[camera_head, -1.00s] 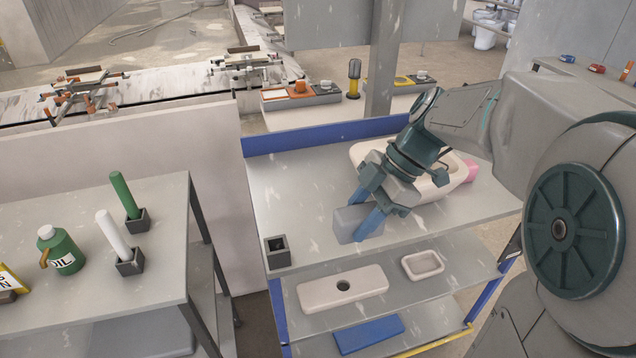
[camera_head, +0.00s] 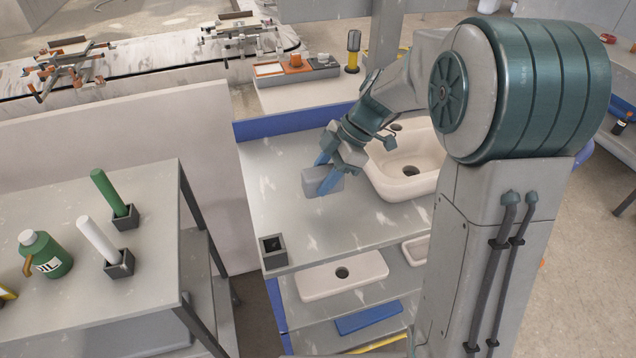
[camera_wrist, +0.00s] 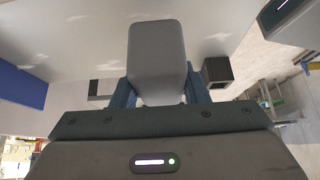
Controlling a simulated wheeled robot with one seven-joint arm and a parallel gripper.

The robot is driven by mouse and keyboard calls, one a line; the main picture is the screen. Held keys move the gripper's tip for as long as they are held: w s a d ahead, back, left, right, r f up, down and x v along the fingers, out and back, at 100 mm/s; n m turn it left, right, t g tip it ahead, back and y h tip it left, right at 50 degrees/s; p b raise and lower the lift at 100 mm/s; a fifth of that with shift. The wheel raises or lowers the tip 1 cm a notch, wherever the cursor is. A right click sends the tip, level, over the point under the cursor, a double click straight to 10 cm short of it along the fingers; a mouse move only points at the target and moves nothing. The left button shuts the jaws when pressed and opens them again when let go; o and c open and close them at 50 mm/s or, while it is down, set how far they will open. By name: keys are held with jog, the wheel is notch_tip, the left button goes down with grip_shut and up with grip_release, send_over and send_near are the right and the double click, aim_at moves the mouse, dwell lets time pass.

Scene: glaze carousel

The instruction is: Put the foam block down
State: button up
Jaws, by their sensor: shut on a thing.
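The grey foam block (camera_head: 324,182) is between the blue fingers of my gripper (camera_head: 326,174), at the top shelf of the metal rack (camera_head: 285,205). In the wrist view the block (camera_wrist: 158,60) fills the middle, with a finger on each side, and the gripper (camera_wrist: 160,88) is shut on it. The block is close to the shelf top; I cannot tell whether it touches. Its far side is hidden.
A cream sink (camera_head: 410,160) stands right of the block on the same shelf. A small dark square holder (camera_head: 273,251) stands at the shelf's front left corner. The shelf between them is clear. A blue raised edge (camera_head: 295,122) runs along the back.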

jog(key=shift+w+a+f, duration=0.4)
jog(key=shift+w+f, duration=0.15)
jog(key=shift+w, duration=0.15)
jog(key=shift+f+p, duration=0.45)
jog(key=shift+f, duration=1.45)
jog(key=shift+f, duration=0.2)
jog(key=o, duration=1)
jog(key=shift+r, duration=0.1)
jog(key=shift+c, duration=0.2)
jog(key=shift+r, duration=0.1)
